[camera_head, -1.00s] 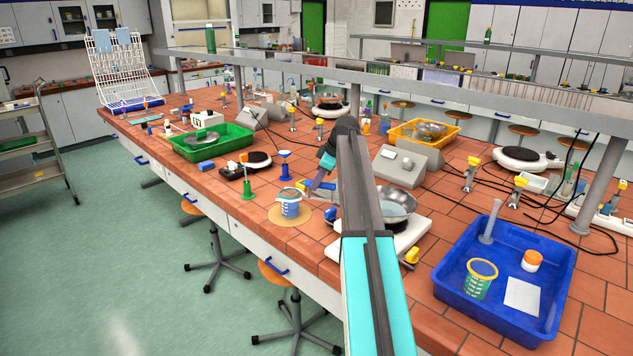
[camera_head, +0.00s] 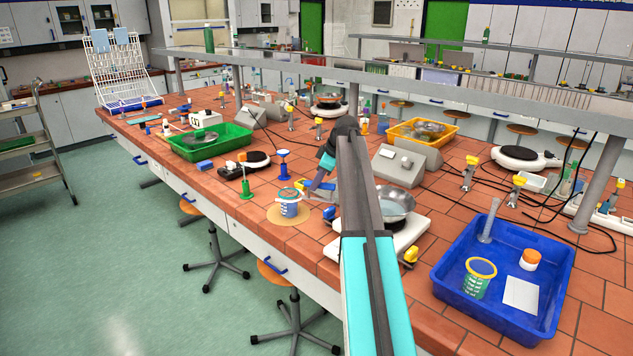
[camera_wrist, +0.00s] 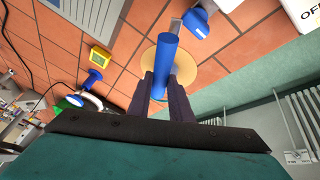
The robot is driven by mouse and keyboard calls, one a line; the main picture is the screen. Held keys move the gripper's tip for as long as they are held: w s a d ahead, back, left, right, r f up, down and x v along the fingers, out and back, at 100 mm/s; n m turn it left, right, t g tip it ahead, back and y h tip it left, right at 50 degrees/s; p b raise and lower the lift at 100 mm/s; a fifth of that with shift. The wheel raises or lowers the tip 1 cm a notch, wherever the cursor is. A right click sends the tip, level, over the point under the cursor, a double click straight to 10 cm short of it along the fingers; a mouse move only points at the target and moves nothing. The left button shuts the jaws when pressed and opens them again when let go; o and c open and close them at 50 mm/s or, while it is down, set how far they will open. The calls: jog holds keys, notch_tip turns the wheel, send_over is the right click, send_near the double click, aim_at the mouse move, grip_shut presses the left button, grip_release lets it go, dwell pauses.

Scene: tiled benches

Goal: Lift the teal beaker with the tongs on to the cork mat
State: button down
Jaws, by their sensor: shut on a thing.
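A beaker with a teal rim and blue contents (camera_head: 289,209) stands upright at the cork mat (camera_head: 273,217), near the bench's front edge. Whether its base touches the mat is unclear. My gripper (camera_head: 309,187) is just right of the beaker's rim. In the wrist view my gripper (camera_wrist: 168,88) is shut on a blue cylindrical handle (camera_wrist: 168,58), which looks like the tongs' handle. The cork mat (camera_wrist: 211,69) lies beyond it. The tongs' jaws and their contact with the beaker cannot be made out.
A hotplate (camera_head: 409,235) with a metal bowl (camera_head: 397,203) is right of the mat. A blue funnel-like stand (camera_head: 284,168) and green stand (camera_head: 246,187) are behind the mat. Bare tiles lie in front.

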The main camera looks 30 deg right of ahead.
jog(key=c, duration=2.1)
grip_release()
grip_shut()
jog(key=shift+f, duration=0.1)
jog(key=shift+c, duration=1.7)
grip_release()
grip_shut()
jog(key=shift+s+d, duration=0.5)
jog(key=shift+s, duration=0.05)
